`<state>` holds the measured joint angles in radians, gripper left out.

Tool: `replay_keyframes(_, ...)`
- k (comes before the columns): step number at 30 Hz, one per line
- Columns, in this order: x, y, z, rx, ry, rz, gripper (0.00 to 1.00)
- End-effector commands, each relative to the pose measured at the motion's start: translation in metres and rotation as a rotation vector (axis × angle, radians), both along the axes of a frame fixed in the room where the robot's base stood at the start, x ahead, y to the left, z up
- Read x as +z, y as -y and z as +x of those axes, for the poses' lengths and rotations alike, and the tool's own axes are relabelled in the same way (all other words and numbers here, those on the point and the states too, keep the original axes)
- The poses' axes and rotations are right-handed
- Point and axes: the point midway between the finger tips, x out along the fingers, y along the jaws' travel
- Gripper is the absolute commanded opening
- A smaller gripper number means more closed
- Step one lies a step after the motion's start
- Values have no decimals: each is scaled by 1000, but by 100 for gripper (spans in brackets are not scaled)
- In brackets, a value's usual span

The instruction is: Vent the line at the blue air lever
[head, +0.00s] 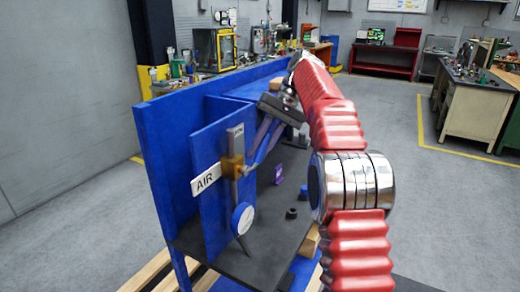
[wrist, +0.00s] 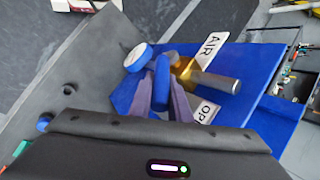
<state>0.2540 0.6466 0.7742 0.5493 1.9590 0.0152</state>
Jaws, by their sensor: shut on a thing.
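The blue air lever (wrist: 161,84) shows in the wrist view between the two grey-purple fingers of my gripper (wrist: 161,101), which is shut on it. It lies beside the brass valve body (wrist: 182,68) on a silver pipe (wrist: 222,83). In the head view my gripper (head: 250,169) reaches the brass valve (head: 232,166) from the upper right; the lever is hard to tell from the fingers there. A white AIR label (head: 205,179) is left of the valve. In the wrist view a second label (wrist: 206,110), reading OP, is partly hidden by a finger.
A round gauge (head: 243,218) sits below the valve on the blue panel (head: 210,140). Benches are far behind; the floor around is open.

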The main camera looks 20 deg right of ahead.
Motion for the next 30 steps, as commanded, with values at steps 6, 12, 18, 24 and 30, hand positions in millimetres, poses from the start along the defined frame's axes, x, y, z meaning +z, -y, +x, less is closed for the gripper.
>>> replay_keyframes(6, -1, 2, 1, -5, 1, -2, 0)
replay_keyframes(12, -1, 2, 1, -6, 2, -2, 24)
replay_keyframes(18, -1, 2, 1, -4, 1, -1, 35)
replay_keyframes(24, 0, 2, 0, -4, 1, -1, 35)
replay_keyframes(30, 1, 1, 0, -5, 17, -16, 35)
